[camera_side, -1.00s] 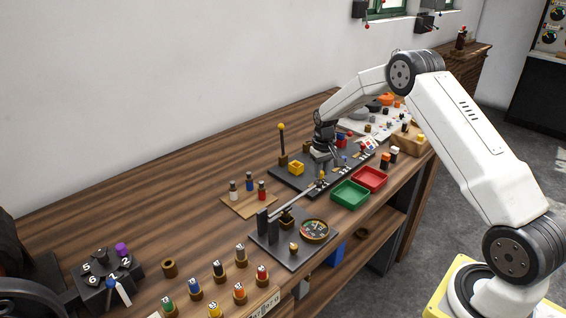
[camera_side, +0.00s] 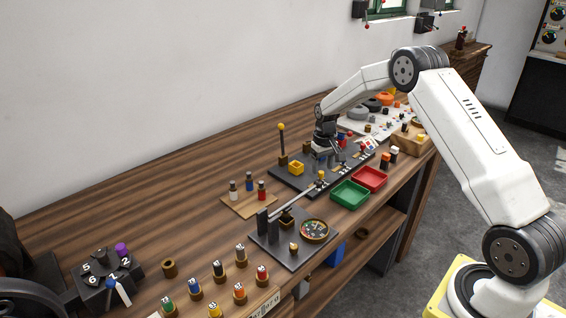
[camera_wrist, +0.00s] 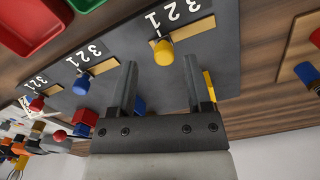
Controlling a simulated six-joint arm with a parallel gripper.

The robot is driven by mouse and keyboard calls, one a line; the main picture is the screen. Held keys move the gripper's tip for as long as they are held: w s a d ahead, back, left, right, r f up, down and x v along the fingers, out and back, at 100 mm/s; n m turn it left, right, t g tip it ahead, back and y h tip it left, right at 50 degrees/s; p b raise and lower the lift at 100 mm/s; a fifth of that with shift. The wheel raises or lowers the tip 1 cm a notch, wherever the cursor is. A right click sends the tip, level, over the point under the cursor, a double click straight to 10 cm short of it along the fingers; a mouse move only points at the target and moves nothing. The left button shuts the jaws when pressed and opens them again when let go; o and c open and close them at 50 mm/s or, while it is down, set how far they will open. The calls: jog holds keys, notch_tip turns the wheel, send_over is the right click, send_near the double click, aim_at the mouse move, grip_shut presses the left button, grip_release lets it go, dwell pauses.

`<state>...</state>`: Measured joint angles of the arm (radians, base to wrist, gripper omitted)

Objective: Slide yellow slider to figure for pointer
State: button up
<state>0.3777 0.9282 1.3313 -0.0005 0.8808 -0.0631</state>
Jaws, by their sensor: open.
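The yellow slider (camera_wrist: 163,52) is a round knob at the end of its slot beside the figure 1 in the wrist view; figures 2 and 3 run along the slot away from it. It also shows in the side view (camera_side: 320,176). My gripper (camera_wrist: 160,64) is open and empty, its two fingers either side of the knob's line and just short of it, with no contact that I can make out. The round dial (camera_side: 314,230) with a pointer stands on a dark plate in the side view; the figure it points at is too small to read.
A blue slider (camera_wrist: 81,86) and a red slider (camera_wrist: 37,103) have their own numbered slots. A green tray (camera_side: 350,194) and a red tray (camera_side: 370,179) lie in front of the panel. A yellow-topped post (camera_side: 282,143) stands behind. A rod (camera_side: 296,200) reaches near the yellow slider.

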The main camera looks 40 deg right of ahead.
aim_at(322, 172)
jog(key=shift+r, duration=3.15)
jog(key=shift+s+a+r, duration=0.2)
jog(key=shift+a, duration=0.3)
jog(key=s+a+r+n+t, duration=0.1)
jog(key=s+a+n+t, duration=0.1)
jog(key=s+a, duration=1.7)
jog(key=s+n, duration=0.1)
jog(key=s, duration=0.3)
jog(key=shift+a+n+t, duration=0.2)
jog(key=shift+n+t, duration=0.1)
